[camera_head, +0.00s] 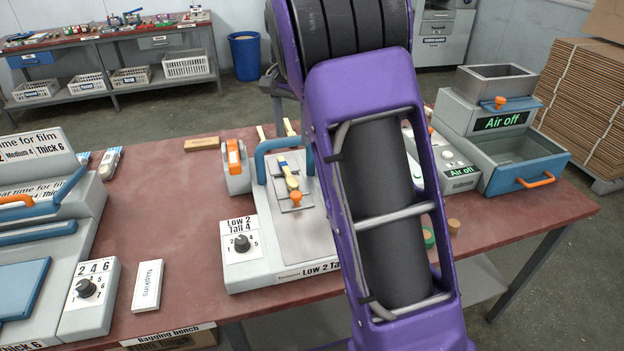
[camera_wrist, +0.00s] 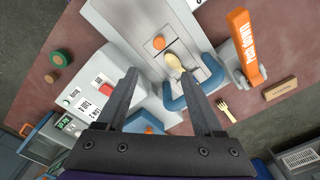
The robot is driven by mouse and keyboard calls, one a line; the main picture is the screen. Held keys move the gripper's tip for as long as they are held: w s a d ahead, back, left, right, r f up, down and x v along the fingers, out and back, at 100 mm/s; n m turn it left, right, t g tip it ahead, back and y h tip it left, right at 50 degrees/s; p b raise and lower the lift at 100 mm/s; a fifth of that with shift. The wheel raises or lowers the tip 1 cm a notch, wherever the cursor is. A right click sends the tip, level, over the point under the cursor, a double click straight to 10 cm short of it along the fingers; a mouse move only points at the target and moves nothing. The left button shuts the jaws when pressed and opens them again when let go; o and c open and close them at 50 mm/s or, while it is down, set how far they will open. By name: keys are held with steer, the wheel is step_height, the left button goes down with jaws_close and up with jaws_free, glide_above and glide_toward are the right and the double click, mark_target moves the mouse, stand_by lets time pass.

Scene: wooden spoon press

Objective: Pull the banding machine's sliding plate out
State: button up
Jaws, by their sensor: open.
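The grey banding machine (camera_head: 255,262) stands on the red bench, with a dial and a "Low 2 Tall 4" label. Its small sliding plate (camera_head: 283,206) bears an orange knob (camera_head: 295,198). A wooden spoon (camera_head: 290,179) lies over the plate, below the machine's blue arched handle (camera_head: 268,147). In the wrist view the knob (camera_wrist: 158,42) and spoon (camera_wrist: 174,61) lie beyond my gripper (camera_wrist: 158,70). Its two dark fingers are apart with nothing between them; the blue handle (camera_wrist: 190,95) shows near the right finger. My arm hides the gripper in the head view.
An orange press lever (camera_wrist: 245,48) stands beside the machine. A grey box with buttons (camera_wrist: 95,95) is on its other side. A blue-fronted "Air off" machine (camera_head: 510,150) is at right. A napkin pack (camera_head: 147,285) lies left, with bare bench around it.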

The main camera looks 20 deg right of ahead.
mark_target(296, 193)
step_height(296, 193, down, 18)
steer(key=shift+w+d+r+b, duration=0.1)
steer(key=shift+d+b, duration=0.05)
steer(key=shift+b, duration=0.85)
jaws_close()
stand_by(1.0)
